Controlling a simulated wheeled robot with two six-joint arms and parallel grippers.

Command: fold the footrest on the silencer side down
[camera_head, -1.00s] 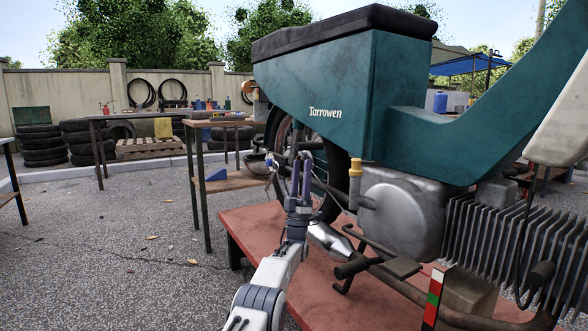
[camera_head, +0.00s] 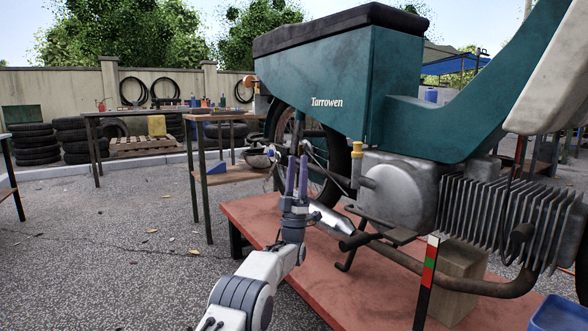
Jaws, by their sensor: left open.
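A teal motorcycle (camera_head: 345,85) marked Tarrowen stands on a low red bench (camera_head: 375,290). Its bright silencer (camera_head: 333,217) runs low along the near side and joins a dark exhaust pipe. I cannot tell for certain which is the footrest. My left gripper (camera_head: 297,165) points up with two purple fingers apart and empty. In the picture it is left of both pegs, before the rear wheel.
A blue bin (camera_head: 562,314) is at the bottom right corner. A wooden side table (camera_head: 225,174) stands behind my left gripper.

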